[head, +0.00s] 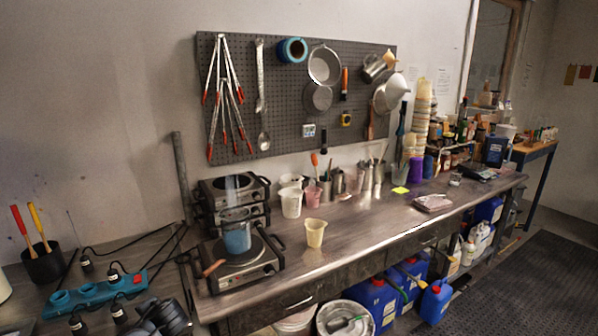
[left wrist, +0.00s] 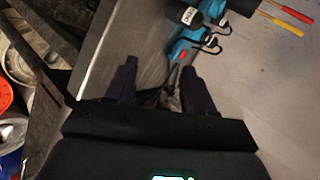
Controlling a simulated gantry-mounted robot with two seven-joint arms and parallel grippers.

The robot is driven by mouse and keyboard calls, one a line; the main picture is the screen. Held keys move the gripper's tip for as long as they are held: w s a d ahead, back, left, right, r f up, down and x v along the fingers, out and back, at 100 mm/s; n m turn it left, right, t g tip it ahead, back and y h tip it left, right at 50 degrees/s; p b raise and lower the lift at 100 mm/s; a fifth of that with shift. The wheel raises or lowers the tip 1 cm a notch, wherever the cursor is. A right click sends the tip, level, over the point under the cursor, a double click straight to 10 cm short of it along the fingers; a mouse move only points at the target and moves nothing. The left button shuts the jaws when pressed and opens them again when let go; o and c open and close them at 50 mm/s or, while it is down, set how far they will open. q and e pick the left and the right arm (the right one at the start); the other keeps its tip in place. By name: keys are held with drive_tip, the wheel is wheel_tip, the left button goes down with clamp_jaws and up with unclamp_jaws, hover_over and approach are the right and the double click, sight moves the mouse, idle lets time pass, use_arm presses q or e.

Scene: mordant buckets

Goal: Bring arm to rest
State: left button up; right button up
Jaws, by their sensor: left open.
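My left gripper (left wrist: 161,82) shows in the left wrist view with its two dark fingers spread apart. Nothing is between the fingers but a view down to the bench edge and dark cables. The blue power strip (left wrist: 180,48) lies beyond the fingertips, apart from them. In the head view a dark rounded shape at the bottom left may be part of my left arm; I cannot tell its fingers there. My right gripper is in neither view.
The power strip (head: 95,296) with black plugs lies on the left bench beside a black pot (head: 43,263) of red and yellow handled tools. A hot plate (head: 240,270) carries a blue-filled beaker (head: 237,236). A yellow cup (head: 315,233) stands right of it. Blue jugs (head: 376,303) stand under the bench.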

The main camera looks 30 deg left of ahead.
use_arm(q)
drive_tip(key=s+d+f+m+t+h, duration=0.1)
drive_tip(key=s+d+f+m+h, duration=0.15)
drive_tip(key=s+d, duration=0.45)
drive_tip(key=s+d+f+m+t+h, duration=0.1)
drive_tip(key=s+d+f+m, duration=0.25)
drive_tip(key=d, duration=0.85)
drive_tip(key=s+d+f+m+t+h, duration=0.1)
drive_tip(key=s+d+f+m+h, duration=0.15)
drive_tip(key=s+d, duration=0.5)
drive_tip(key=d+f+n+g+h, duration=0.1)
drive_tip(key=d+f+n+h, duration=0.15)
drive_tip(key=d, duration=0.55)
drive_tip(key=d+f+n+h, duration=0.1)
drive_tip(key=d+n+h, duration=0.25)
drive_tip(key=d, duration=0.45)
wheel_tip(320, 180, up, 34)
drive_tip(key=y+p, duration=0.1)
drive_tip(key=p, duration=3.3)
drive_tip(key=shift+d, duration=0.2)
drive_tip(key=shift+s, duration=0.1)
